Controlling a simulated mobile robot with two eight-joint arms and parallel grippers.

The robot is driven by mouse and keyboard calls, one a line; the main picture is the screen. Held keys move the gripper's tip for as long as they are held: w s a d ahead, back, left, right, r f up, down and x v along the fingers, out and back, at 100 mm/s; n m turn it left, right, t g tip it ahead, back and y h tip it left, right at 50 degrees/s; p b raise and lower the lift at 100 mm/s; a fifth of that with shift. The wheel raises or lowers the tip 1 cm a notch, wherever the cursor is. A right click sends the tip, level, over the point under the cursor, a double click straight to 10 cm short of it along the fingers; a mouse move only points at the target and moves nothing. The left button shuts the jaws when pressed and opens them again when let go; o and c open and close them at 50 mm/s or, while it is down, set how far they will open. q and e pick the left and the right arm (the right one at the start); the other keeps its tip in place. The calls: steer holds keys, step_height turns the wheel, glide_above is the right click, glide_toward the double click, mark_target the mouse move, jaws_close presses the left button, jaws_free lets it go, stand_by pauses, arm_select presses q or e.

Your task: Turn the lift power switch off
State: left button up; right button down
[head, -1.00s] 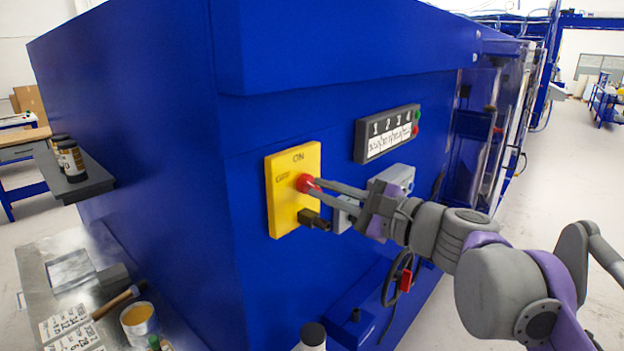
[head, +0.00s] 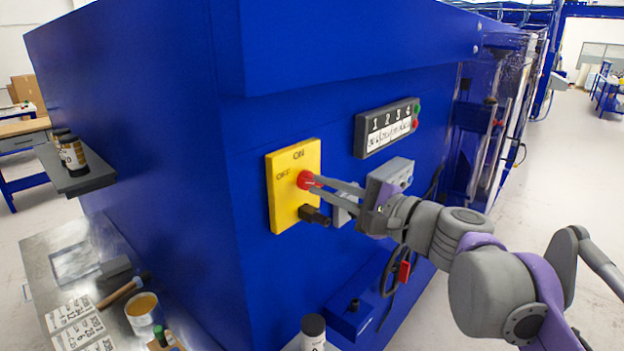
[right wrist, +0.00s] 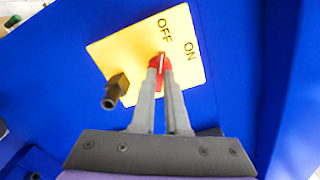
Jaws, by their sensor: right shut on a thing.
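The lift power switch is a yellow plate (head: 283,208) marked ON and OFF on the blue machine's side, with a red knob (head: 305,180) in its middle. My right gripper (head: 311,183) reaches in from the right and is shut on the red knob. In the right wrist view, its fingertips (right wrist: 160,72) clasp the knob (right wrist: 160,62), whose white line lies near the OFF label. A dark fitting (head: 314,216) sticks out of the plate's lower part. My left gripper is not in view.
A numbered panel (head: 387,128) and a grey box (head: 398,172) sit right of the plate. A metal table (head: 50,250) with a tin and papers stands at lower left. Floor is clear at right.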

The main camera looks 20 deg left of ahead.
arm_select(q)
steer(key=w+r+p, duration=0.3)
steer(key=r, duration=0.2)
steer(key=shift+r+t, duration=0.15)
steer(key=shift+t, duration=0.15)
arm_select(e)
steer(key=shift+n, duration=2.6)
steer(key=shift+c, duration=0.8)
jaws_free()
steer(key=v, duration=0.7)
